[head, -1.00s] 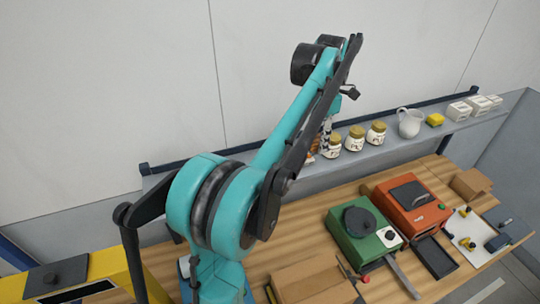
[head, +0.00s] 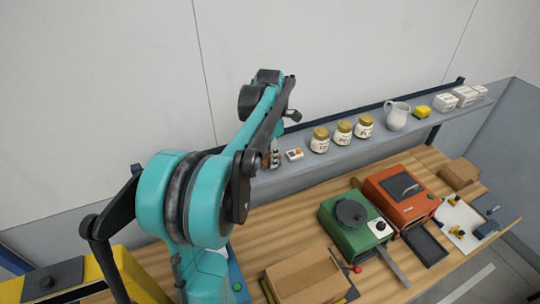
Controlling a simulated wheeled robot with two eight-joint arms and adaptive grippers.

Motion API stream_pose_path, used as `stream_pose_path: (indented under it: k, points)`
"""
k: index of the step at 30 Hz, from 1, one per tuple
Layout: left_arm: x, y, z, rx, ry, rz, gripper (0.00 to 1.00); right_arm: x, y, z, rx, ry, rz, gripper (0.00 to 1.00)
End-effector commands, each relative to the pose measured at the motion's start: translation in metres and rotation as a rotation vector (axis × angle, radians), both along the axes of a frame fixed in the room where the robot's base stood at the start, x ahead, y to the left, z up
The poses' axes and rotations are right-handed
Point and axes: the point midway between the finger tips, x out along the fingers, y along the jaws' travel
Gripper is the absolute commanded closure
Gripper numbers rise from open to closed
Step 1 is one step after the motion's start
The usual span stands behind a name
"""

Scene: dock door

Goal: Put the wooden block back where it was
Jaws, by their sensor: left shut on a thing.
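My left arm rises from the lower left in the head view and reaches toward the wall shelf. My left gripper (head: 273,157) hangs at the left part of the shelf, partly hidden behind my own forearm. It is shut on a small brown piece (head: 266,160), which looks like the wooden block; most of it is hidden. I cannot tell whether the block touches the shelf (head: 345,152). My right gripper is out of view.
A small white box with an orange button (head: 294,154) stands just right of the gripper. Farther right are several jars (head: 343,133), a white jug (head: 397,116) and a yellow sponge (head: 421,112). Below, the bench holds a green machine (head: 352,225), an orange machine (head: 400,197) and a cardboard box (head: 305,277).

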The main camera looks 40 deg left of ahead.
Motion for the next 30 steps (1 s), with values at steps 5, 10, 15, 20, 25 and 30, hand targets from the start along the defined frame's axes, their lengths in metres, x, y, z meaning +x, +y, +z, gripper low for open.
stream_pose_path:
  k: [5,10,15,20,25,30]
  points:
    - [0.000,0.000,-0.006,0.000,0.000,0.000,0.90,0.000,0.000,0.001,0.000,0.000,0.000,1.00]
    - [0.000,0.000,-0.007,0.000,0.000,0.000,0.90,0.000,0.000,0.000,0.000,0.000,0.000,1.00]
    - [0.000,0.000,-0.009,0.000,0.000,0.000,0.47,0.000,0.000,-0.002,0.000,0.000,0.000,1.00]
    - [0.000,0.000,-0.009,0.000,0.000,0.000,0.42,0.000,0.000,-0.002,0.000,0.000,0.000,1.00]
    - [0.000,0.000,-0.008,0.000,0.000,0.000,0.42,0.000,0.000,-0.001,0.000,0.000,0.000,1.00]
    - [0.000,0.000,0.008,0.000,0.000,0.000,0.42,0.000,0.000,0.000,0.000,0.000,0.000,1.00]
